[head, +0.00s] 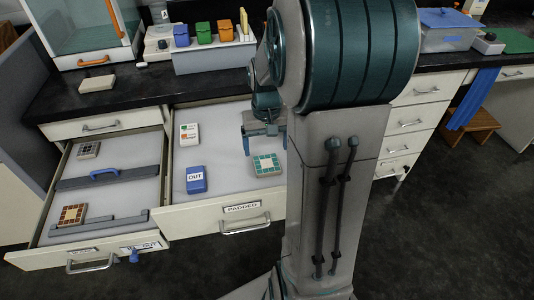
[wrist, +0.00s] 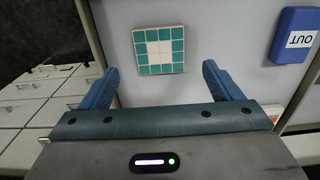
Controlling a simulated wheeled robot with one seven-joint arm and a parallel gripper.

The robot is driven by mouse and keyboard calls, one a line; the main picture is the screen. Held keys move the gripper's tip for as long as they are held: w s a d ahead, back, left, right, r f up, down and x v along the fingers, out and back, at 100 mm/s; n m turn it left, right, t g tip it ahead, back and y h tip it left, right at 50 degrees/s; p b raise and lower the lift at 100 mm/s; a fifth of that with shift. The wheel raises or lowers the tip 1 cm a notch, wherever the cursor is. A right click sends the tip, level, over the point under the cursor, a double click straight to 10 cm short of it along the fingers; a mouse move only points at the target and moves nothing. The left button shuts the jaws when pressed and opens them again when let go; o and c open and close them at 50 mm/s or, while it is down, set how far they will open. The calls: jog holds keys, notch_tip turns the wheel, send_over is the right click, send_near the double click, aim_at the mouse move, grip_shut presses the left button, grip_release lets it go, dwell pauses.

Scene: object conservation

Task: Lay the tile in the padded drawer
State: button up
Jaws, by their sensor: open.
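A tile with teal squares around a pale centre (head: 267,166) lies flat in the open padded drawer (head: 222,210), near its right side. It also shows in the wrist view (wrist: 159,50), beyond the fingertips. My gripper (head: 265,147) is open above the drawer, behind the tile in the head view. In the wrist view its two blue fingers (wrist: 160,82) stand apart, with nothing between them. A brown-and-cream tile (head: 73,214) and a grey tile (head: 88,150) lie in the open left drawer (head: 110,204).
A blue block marked OUT (head: 196,179) and a white card-like block (head: 189,134) lie in the padded drawer. A grey divider with a blue handle (head: 106,175) crosses the left drawer. A pale slab (head: 97,83) lies on the black counter. Bins (head: 213,55) stand behind.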

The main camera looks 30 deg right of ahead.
notch_tip(320, 180, up, 6)
jog(key=f, duration=0.1)
jog(key=s+a+r+n+t, duration=0.1)
jog(key=s+a+n+t, duration=0.1)
jog(key=s+a, duration=1)
jog(key=shift+s+a+r+n+p, duration=0.2)
jog(key=shift+r+n+p, duration=0.15)
jog(key=shift+n, duration=0.25)
